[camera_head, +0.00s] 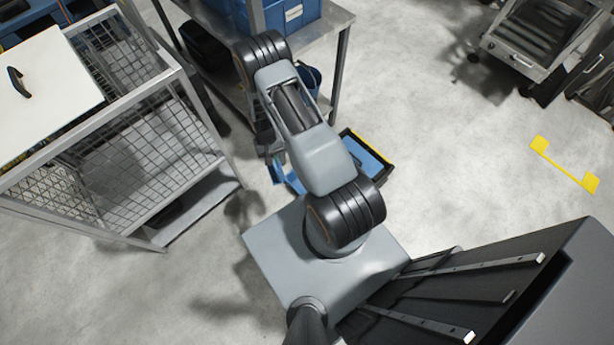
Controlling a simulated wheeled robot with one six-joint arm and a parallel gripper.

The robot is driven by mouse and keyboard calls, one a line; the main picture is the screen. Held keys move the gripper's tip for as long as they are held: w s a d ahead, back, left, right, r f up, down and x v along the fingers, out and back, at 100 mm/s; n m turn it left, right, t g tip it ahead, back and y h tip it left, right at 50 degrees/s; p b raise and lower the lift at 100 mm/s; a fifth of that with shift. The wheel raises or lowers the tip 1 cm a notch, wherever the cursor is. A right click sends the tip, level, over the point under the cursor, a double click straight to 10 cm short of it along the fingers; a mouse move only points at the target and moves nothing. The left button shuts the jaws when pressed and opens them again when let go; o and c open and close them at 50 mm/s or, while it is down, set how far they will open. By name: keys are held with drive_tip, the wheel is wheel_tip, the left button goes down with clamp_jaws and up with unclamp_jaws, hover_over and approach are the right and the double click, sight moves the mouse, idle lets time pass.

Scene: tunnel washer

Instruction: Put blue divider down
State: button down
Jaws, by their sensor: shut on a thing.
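The blue divider (278,173) shows as a small light-blue piece just left of my forearm, low beside the table's near end. My gripper (272,154) is at its upper edge, shut on it. My own arm links hide most of the gripper and part of the divider. I cannot tell whether the divider touches anything below it.
A blue tray with black and yellow edges (383,150) lies right of my arm, partly hidden. A metal table (335,22) bears blue bins (293,14). A wire-mesh cage cart (190,165) stands left. A steel cart (515,55) stands top right. Open floor lies right, with yellow markings (565,165).

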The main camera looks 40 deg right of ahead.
drive_tip(key=w+d+f+m+t+y+b, duration=0.1)
drive_tip(key=w+d+f+m+b, duration=0.1)
drive_tip(key=d+f+m+b, duration=0.4)
drive_tip(key=w+d+f+m+t+y+b, duration=0.1)
drive_tip(key=w+d+f+m+b, duration=0.3)
drive_tip(key=f, duration=0.4)
drive_tip(key=w+d+f+m+t+b, duration=0.1)
drive_tip(key=d+f+m+b, duration=0.2)
drive_tip(key=f+m+b, duration=0.4)
drive_tip(key=d+f+m+t+h+b, duration=0.2)
drive_tip(key=d+f+m+t+b, duration=0.2)
drive_tip(key=d+f+m+b, duration=1.15)
drive_tip(key=shift+n+h, duration=0.3)
drive_tip(key=shift+n, duration=0.35)
drive_tip(key=shift+s+a+f+b, duration=0.95)
drive_tip(key=shift+a+f, duration=0.65)
drive_tip(key=shift+f, duration=0.8)
drive_tip(key=shift+s+a+f+b, duration=0.95)
drive_tip(key=shift+a+f, duration=0.6)
drive_tip(key=shift+f, duration=0.85)
drive_tip(key=shift+s+a+f+b, duration=0.95)
drive_tip(key=shift+a+f, duration=0.65)
drive_tip(key=shift+f, duration=0.8)
drive_tip(key=shift+s, duration=0.1)
